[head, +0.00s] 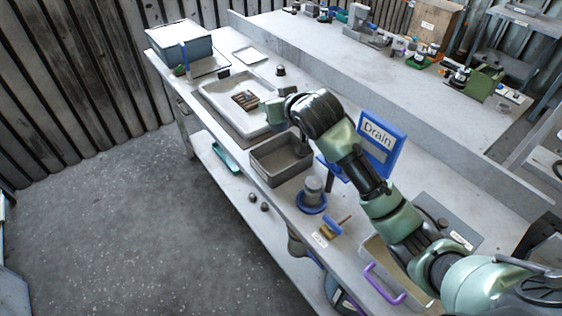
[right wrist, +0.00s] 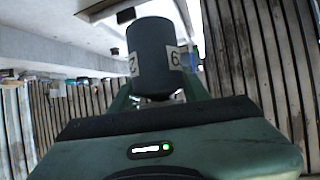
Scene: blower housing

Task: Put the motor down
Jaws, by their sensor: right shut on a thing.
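The motor (right wrist: 153,58), a dark grey cylinder with white labels, fills the top middle of the right wrist view. My right gripper (right wrist: 157,95) is shut on it, with a green finger on each side. In the head view my right arm reaches in from the right, and the gripper (head: 275,109) is over the near right part of a pale tray (head: 212,99). I cannot clearly make out the motor in the head view. My left gripper is not in view.
A brown slotted piece (head: 245,99) lies in the pale tray. A grey open bin (head: 268,176) stands beside it, with a grey cylinder on a blue ring (head: 312,203) and a blue Drain sign (head: 383,142) nearby. A lidded box (head: 180,45) stands at the far end.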

